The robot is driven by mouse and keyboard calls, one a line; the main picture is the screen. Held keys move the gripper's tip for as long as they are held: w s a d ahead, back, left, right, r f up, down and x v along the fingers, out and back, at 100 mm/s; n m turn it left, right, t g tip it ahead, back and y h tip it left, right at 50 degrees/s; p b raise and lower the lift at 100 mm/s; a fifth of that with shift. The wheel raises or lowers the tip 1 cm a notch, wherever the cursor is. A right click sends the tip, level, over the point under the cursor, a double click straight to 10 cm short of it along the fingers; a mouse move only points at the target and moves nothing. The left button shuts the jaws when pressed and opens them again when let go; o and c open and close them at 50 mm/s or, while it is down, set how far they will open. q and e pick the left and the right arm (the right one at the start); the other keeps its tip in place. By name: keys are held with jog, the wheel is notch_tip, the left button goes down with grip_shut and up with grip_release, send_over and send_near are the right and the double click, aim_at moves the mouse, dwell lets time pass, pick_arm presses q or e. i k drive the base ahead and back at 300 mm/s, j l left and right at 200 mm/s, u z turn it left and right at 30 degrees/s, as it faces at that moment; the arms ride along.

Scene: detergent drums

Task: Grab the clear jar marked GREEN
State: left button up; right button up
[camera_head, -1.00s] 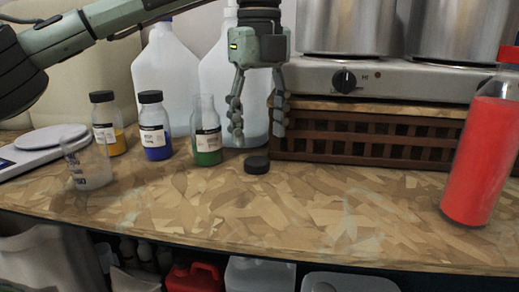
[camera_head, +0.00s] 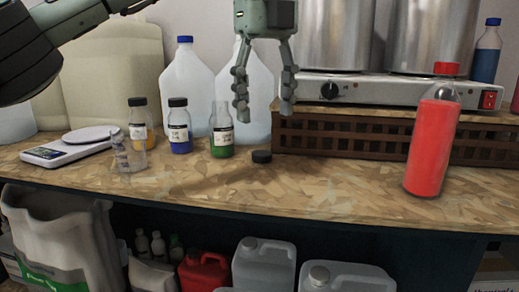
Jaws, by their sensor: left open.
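The clear jar with green contents (camera_head: 222,139) stands upright and uncapped on the wooden bench, with a white label whose text is too small to read. A black cap (camera_head: 261,156) lies on the bench just right of it. My left gripper (camera_head: 265,112) is open and empty, pointing down, above and to the right of the green jar and over the cap. Two similar capped jars, one blue (camera_head: 179,135) and one yellow (camera_head: 142,125), stand to its left. My right gripper is out of view.
A clear beaker (camera_head: 128,155) and a scale (camera_head: 72,147) stand at left. White jugs (camera_head: 187,80) are behind the jars. A hot plate (camera_head: 365,90) rests on a brown crate (camera_head: 350,137). A red bottle (camera_head: 431,140) stands at right. The front middle of the bench is clear.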

aim_at(222, 127)
jog(key=k, duration=1.1)
